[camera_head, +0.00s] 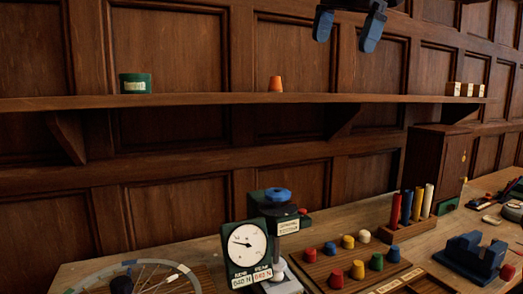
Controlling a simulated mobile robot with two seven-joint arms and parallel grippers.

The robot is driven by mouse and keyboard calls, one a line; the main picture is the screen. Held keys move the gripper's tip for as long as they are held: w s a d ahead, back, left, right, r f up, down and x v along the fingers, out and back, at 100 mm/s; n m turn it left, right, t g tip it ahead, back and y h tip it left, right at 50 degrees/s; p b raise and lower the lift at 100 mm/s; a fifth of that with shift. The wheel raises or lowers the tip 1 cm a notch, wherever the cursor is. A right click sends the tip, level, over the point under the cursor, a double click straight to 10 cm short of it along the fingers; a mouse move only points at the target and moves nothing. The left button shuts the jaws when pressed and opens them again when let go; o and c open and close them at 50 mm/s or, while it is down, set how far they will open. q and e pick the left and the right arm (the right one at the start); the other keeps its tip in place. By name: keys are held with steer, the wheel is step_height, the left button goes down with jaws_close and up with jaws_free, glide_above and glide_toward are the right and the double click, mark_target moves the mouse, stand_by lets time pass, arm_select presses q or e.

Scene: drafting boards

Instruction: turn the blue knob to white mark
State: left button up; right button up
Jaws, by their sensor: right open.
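A blue knob (278,195) sits on top of a small dark device on the bench, just behind and right of a white round dial (246,245). A pale label (287,227) shows on the device's front. I cannot make out a white mark by the knob or which way the knob points. My right gripper (347,28) hangs at the top edge, open and empty, with its two blue fingertips apart. It is well above the knob in the picture, up and to its right, touching nothing. My left gripper is not in view.
Right of the device are a board of coloured pegs (358,270), a rack of coloured rods (405,229) and a blue block (471,256). A spoked wheel (186,269) lies left.

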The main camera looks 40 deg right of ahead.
mark_target(279, 191)
steer(key=w+f+g+b, duration=0.2)
steer(key=w+f+b, duration=0.2)
steer(key=w+f, duration=0.45)
steer(key=w+f+g+b, duration=0.1)
steer(key=w+f+b, duration=0.4)
steer(key=f, duration=1)
steer(key=w+f, duration=0.1)
steer(key=f, duration=0.2)
steer(key=f+p, duration=0.1)
steer(key=f, duration=0.3)
steer(key=shift+w, duration=0.15)
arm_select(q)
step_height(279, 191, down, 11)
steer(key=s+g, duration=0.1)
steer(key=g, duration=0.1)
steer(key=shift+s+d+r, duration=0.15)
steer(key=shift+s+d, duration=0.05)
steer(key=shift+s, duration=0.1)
arm_select(e)
steer(key=shift+f, duration=0.65)
steer(key=c, duration=0.9)
steer(key=shift+c, duration=0.2)
steer(key=shift+n, duration=0.4)
